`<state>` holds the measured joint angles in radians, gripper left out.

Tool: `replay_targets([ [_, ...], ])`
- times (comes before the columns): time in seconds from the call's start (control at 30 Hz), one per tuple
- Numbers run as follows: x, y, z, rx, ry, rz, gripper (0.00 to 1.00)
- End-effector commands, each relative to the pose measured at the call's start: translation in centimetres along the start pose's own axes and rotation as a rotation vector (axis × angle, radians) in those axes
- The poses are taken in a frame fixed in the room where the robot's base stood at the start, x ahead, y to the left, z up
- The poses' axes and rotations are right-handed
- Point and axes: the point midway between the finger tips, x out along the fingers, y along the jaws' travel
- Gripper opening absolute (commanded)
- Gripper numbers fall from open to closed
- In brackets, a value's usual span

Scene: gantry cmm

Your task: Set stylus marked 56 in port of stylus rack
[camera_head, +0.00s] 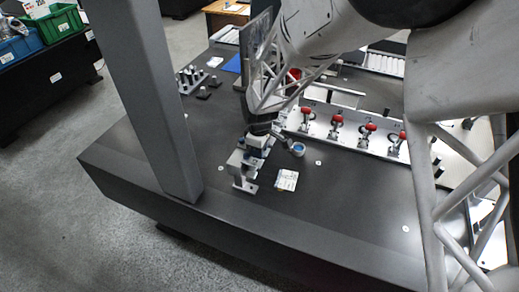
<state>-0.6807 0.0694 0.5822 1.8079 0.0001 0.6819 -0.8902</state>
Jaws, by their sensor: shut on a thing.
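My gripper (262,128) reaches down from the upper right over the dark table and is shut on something. The held piece is small and mostly hidden by the gripper, so no number 56 can be read. Just below it stands a small silver stepped stand (243,184), which may be the stylus rack; its ports cannot be made out. The gripper's lower end overlaps the stand in this view, and contact cannot be told. A small round grey piece with a blue top (298,150) is just right of the gripper.
A white label card (287,180) lies right of the stand. Several red-handled clamps (337,124) line a pale rail behind it. A thick grey column (150,90) rises at left. Small silver cylinders (190,76) stand farther back. The front right tabletop is clear.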

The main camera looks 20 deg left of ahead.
Motion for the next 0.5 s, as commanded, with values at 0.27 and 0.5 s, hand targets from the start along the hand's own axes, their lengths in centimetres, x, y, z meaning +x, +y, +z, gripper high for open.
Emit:
replay_targets([
  [0.27,0.00,0.00,0.00,0.000,0.000,0.000,0.56],
  [0.5,-0.01,0.00,0.00,0.000,0.000,0.000,0.60],
])
